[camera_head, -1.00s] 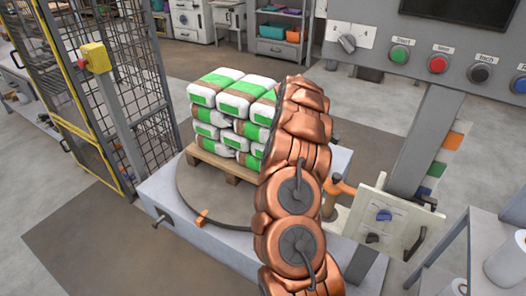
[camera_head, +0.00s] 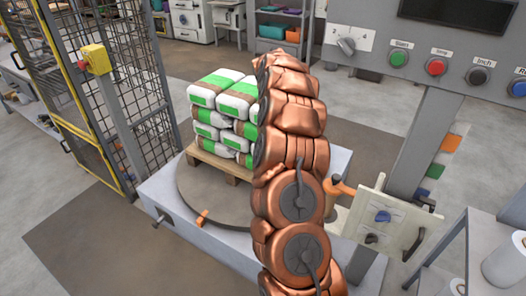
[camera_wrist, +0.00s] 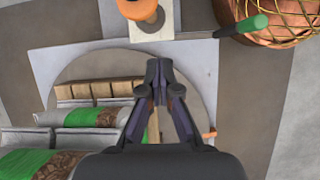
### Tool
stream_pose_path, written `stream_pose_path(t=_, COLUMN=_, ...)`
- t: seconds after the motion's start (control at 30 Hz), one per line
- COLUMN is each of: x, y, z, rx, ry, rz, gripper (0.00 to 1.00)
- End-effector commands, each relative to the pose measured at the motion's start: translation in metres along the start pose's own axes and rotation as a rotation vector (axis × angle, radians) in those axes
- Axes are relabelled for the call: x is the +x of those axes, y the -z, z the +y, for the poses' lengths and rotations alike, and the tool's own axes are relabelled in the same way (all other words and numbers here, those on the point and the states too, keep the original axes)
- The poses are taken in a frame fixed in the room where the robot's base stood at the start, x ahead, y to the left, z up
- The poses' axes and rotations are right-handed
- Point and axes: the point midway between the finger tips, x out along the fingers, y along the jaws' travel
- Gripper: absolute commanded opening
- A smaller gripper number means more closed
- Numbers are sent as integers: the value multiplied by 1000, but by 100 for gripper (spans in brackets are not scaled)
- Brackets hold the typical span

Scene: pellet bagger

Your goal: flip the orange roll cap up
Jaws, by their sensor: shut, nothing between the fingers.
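An orange part (camera_head: 340,188), which looks like the roll cap, shows in the head view just right of my arm, beside the pale panel. In the wrist view an orange rounded piece (camera_wrist: 137,9) sits at the top edge, cut off by the frame; whether it is up or down I cannot tell. My gripper (camera_wrist: 158,73) is shut and empty, over the turntable's edge area, with its tips apart from the orange piece and below it in the picture. In the head view my gripper is hidden behind my copper-coloured arm.
White and green bags (camera_head: 222,92) are stacked on a wooden pallet (camera_head: 221,162) on the round turntable (camera_head: 195,195). A pale panel with levers (camera_head: 383,220) and a grey post (camera_head: 424,140) stand at the right. A mesh fence (camera_head: 150,120) stands at the left.

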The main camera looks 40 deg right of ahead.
Motion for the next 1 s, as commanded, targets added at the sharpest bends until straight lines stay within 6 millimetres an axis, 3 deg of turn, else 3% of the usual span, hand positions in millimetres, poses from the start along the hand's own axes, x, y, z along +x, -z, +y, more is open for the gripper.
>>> stream_pose_path(t=0.5, x=-53, y=12, z=-65, rx=-27, ry=4, rz=82, gripper=0)
stream_pose_path(t=1.0, x=-93, y=8, z=-132, rx=-40, ry=13, rz=140, gripper=0)
